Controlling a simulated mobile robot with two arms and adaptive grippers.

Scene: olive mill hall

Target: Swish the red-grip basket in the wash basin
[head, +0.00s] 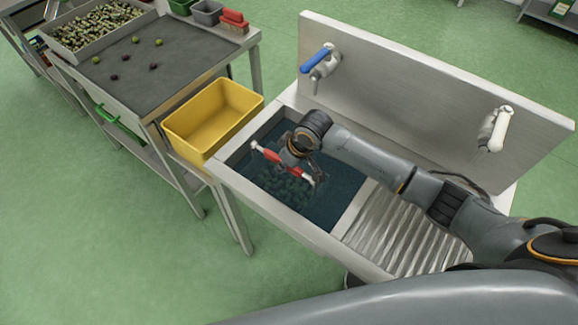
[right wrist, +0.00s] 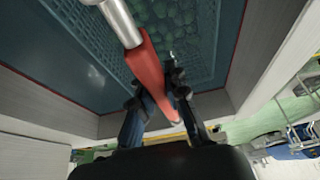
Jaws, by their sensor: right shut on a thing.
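The wash basin (head: 268,207) is a steel sink with dark bluish water in it. The red-grip basket (head: 285,190) sits low in the basin, with a mass of rounded green things, likely olives, inside its mesh. Its handle has a red grip (head: 270,155) with pale ends. My right gripper (head: 297,166) is over the basin and shut on this grip. In the right wrist view the red grip (right wrist: 148,68) runs between the fingers (right wrist: 156,90), and the mesh basket (right wrist: 205,45) is beyond them. How deep the basket sits is hard to tell. My left gripper is out of view.
A yellow tub (head: 208,118) stands against the basin's left side. A ribbed drainboard (head: 405,235) lies right of the basin. A blue-lever tap (head: 318,60) and a white-lever tap (head: 493,130) are on the backsplash (head: 410,95). A table (head: 150,85) with several loose olives is at left.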

